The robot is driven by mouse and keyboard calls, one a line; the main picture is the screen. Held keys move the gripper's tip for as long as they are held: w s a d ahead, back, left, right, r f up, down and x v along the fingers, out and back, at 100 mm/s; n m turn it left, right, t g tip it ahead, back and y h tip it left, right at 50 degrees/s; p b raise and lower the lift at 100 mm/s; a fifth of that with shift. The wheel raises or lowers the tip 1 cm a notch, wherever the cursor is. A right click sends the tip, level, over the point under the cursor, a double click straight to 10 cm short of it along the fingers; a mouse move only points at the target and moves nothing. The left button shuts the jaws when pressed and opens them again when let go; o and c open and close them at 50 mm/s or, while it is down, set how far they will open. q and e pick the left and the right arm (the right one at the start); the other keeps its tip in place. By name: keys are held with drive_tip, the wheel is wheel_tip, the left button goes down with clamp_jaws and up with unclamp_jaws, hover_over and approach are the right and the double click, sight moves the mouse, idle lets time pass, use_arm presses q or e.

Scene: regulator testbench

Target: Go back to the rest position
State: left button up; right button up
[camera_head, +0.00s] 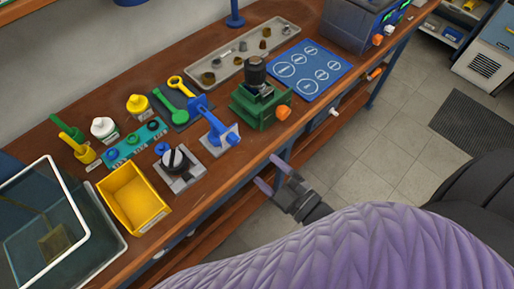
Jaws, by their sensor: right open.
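My right gripper (265,170) hangs off the front edge of the wooden workbench (262,143), in front of the green fixture. Its two fingers are spread and point toward the bench, with nothing seen between them. My right arm, in a purple quilted sleeve, fills the lower right. My left gripper is out of view. On the bench a green fixture (262,108) holds a dark cylindrical part (255,72) upright and has an orange knob (284,113).
A yellow bin (135,199) and a clear-walled tank (48,225) stand at the left. A blue mat with white circles (309,69), a tray of small parts (225,70) and a grey machine (352,22) lie farther right. Tiled floor (388,140) is open beside the bench.

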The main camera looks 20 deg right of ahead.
drive_tip(key=shift+f, duration=0.1)
idle(0.3)
drive_tip(key=s+d+f+m+g+h+b, duration=0.1)
drive_tip(key=s+f+m+g+h+b, duration=0.15)
drive_tip(key=f, duration=0.65)
drive_tip(key=s+d+f+m+g+h+b, duration=0.1)
drive_tip(key=s+f+m+g+h, duration=0.15)
drive_tip(key=f, duration=0.65)
drive_tip(key=s+d+f+m+g+h+b, duration=0.1)
drive_tip(key=s+f+m+g+b, duration=0.3)
drive_tip(key=s+f+g, duration=0.7)
drive_tip(key=s+d+f+m, duration=0.1)
drive_tip(key=s+f, duration=0.5)
drive_tip(key=s, duration=0.2)
drive_tip(key=shift+f+b, duration=0.15)
drive_tip(key=shift+b, duration=0.15)
